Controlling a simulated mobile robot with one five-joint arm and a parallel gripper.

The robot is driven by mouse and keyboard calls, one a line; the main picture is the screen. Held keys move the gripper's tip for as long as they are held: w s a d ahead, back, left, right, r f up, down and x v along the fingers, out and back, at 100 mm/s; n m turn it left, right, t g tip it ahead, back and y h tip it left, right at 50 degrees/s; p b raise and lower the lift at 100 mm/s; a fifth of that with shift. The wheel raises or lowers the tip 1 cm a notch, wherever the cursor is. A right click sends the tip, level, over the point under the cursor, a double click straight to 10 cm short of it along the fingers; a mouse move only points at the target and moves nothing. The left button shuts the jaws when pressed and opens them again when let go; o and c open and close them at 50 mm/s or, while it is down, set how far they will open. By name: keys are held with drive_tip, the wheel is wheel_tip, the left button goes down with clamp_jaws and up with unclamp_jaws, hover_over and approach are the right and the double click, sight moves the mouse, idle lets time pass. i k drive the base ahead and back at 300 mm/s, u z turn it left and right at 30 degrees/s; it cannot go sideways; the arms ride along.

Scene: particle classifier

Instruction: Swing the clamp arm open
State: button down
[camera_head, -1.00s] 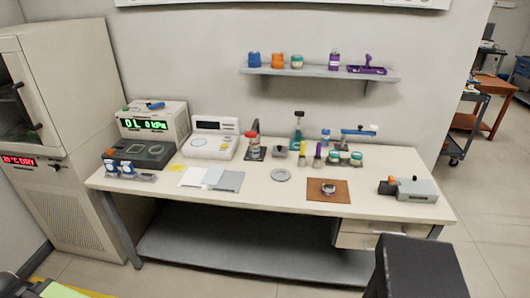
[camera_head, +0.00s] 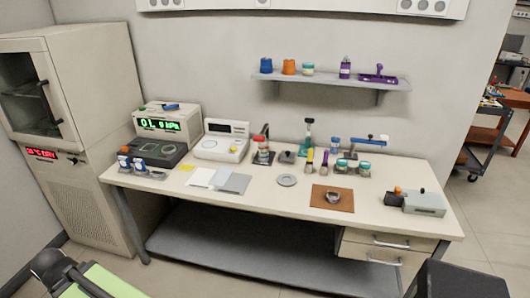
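I cannot make out for sure which item is the clamp arm. One candidate is a black upright piece (camera_head: 265,131) beside a red-topped jar (camera_head: 262,143) on a dark base, at the back middle of the bench. No gripper fingers show in the head view, and nothing is seen touching either item.
The white bench (camera_head: 300,203) carries a brown mat (camera_head: 333,203), a grey device (camera_head: 424,204) with an orange knob, and a display box (camera_head: 165,123). A tall cabinet (camera_head: 95,110) stands at left. A black block (camera_head: 470,280) fills the lower right corner. Open floor shows at right.

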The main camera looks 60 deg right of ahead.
sight(261, 138)
drive_tip(key=z, duration=0.45)
drive_tip(key=i, duration=1.05)
drive_tip(key=u, duration=0.1)
